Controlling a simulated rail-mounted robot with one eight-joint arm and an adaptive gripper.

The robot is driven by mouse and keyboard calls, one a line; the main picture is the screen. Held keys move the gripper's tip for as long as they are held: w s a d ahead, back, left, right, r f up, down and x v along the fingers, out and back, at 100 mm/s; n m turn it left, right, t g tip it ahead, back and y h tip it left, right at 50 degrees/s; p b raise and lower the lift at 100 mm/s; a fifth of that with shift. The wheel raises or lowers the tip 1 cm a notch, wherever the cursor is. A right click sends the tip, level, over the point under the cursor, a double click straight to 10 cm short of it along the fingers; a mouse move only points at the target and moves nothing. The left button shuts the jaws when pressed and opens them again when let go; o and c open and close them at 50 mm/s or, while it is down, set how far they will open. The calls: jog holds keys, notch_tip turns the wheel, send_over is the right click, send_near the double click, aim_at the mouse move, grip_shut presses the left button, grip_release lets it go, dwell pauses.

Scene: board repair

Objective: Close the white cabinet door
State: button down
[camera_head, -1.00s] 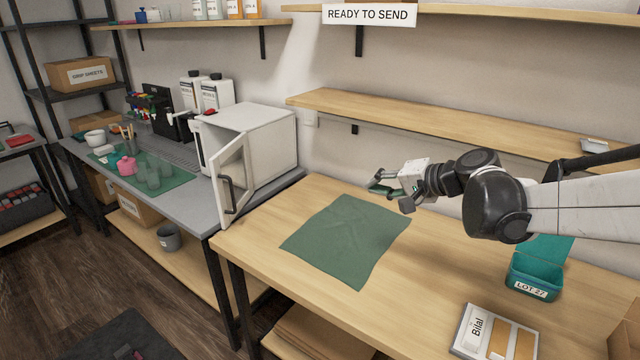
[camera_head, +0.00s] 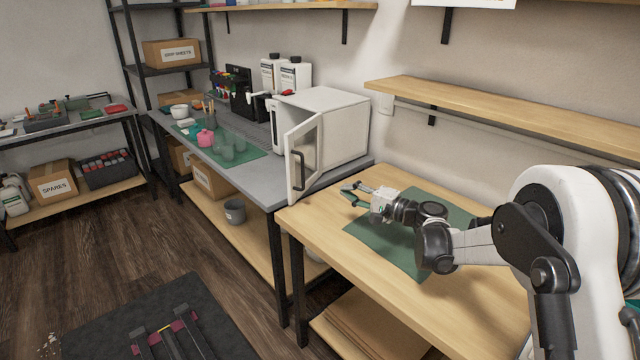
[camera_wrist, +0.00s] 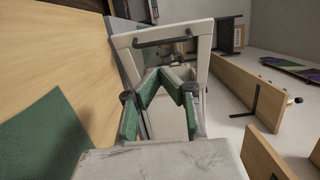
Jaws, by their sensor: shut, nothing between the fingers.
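The white cabinet (camera_head: 335,125) stands at the right end of the grey bench. Its white-framed glass door (camera_head: 305,150) is swung open toward the front and has a dark bar handle (camera_head: 297,168). My gripper (camera_head: 352,192) is above the wooden table, to the right of the door and apart from it in the head view. In the wrist view, the door's frame (camera_wrist: 203,50) and handle (camera_wrist: 164,42) lie ahead of my gripper (camera_wrist: 164,72). The green fingers are bent toward each other with nothing held. The cabinet's inside is mostly hidden.
A green cloth (camera_head: 385,245) lies on the wooden table (camera_head: 320,210), partly under my arm. The grey bench (camera_head: 262,180) holds a green mat with cups and a pink pot (camera_head: 205,138). A wooden shelf (camera_head: 480,110) runs along the wall at right.

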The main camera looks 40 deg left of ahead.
jog(key=a+b, duration=0.2)
jog(key=a, duration=1.1)
jog(key=shift+a, duration=0.3)
jog(key=shift+a, duration=0.1)
